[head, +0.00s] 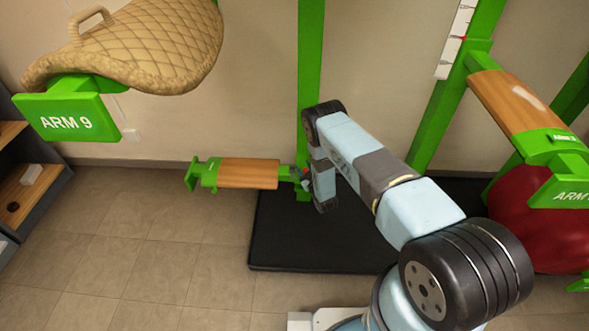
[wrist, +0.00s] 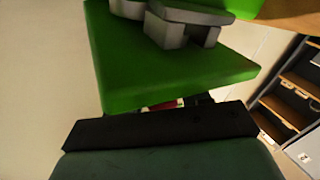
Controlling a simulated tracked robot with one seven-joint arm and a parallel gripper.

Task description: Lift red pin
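A small red bit (head: 306,171), likely the red pin, shows at the joint between the low wood-topped arm (head: 248,173) and the green upright (head: 310,60). In the wrist view a red sliver (wrist: 167,104) shows under the edge of a green plate (wrist: 175,75), just beyond the dark bar of my gripper. The rest of the red piece is hidden. In the head view my gripper is at that joint, mostly hidden by my own wrist. Its fingertips are not clear in either view, so I cannot tell whether it holds the pin.
Grey metal parts (wrist: 185,22) sit on the green plate. A saddle (head: 140,45) rests on the arm marked ARM 9 (head: 68,118) at upper left. A black mat (head: 290,245) lies below. Another wood-topped arm (head: 515,98) and a red object (head: 535,225) are at right. Floor at left is clear.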

